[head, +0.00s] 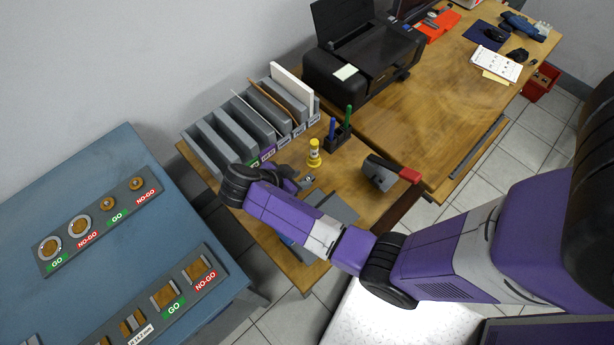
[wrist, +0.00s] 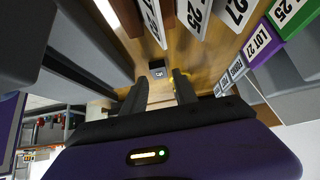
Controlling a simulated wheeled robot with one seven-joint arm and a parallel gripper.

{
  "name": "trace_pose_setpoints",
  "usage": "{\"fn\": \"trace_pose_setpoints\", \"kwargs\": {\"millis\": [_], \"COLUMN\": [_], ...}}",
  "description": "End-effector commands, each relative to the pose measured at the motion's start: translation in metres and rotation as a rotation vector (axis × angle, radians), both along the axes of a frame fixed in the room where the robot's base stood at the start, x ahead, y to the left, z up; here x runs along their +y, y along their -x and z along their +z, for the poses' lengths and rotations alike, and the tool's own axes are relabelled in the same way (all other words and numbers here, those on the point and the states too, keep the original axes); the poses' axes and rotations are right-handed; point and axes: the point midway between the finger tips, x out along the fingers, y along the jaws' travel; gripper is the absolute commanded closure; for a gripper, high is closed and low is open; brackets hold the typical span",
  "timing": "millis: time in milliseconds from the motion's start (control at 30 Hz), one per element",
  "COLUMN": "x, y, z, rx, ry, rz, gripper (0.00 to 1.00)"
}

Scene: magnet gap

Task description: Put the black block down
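A small dark block with a pale marking (wrist: 157,69) shows in the wrist view, on or just above the wooden table, beyond and between my fingertips. My gripper (wrist: 160,82) is open, with a visible gap between each finger and the block. In the head view my gripper (head: 292,182) is low over the small wooden table (head: 350,170), mostly hidden by my purple arm. A small dark item with a pale mark (head: 308,180) shows just right of it; I cannot tell for certain that it is the same block.
A grey slotted rack (head: 215,140) with labels stands behind my gripper. A blue GO/NO-GO bench (head: 110,225) is at left.

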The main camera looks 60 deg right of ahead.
Motion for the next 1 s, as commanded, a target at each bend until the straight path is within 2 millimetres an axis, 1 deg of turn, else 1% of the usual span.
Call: {"fn": "trace_pose_setpoints", "kwargs": {"millis": [33, 100, 200, 467, 567, 633, 667, 1000], "x": [-0.005, -0.01, -0.015, -0.017, -0.017, -0.017, -0.017, -0.017], "y": [0.004, 0.004, 0.005, 0.005, 0.005, 0.005, 0.005, 0.005], "z": [-0.003, -0.011, -0.018, -0.02, -0.02, -0.02, -0.02, -0.019], "rx": [0.004, 0.003, 0.002, -0.001, -0.001, 0.0, 0.0, -0.001], "ry": [0.0, 0.0, -0.001, 0.0, 0.0, 0.0, 0.0, 0.0], "rz": [-0.001, -0.001, -0.001, 0.001, 0.001, 0.001, 0.001, 0.001], "gripper": [0.65, 0.65, 0.65, 0.65, 0.83, 0.97, 1.0, 1.0]}}
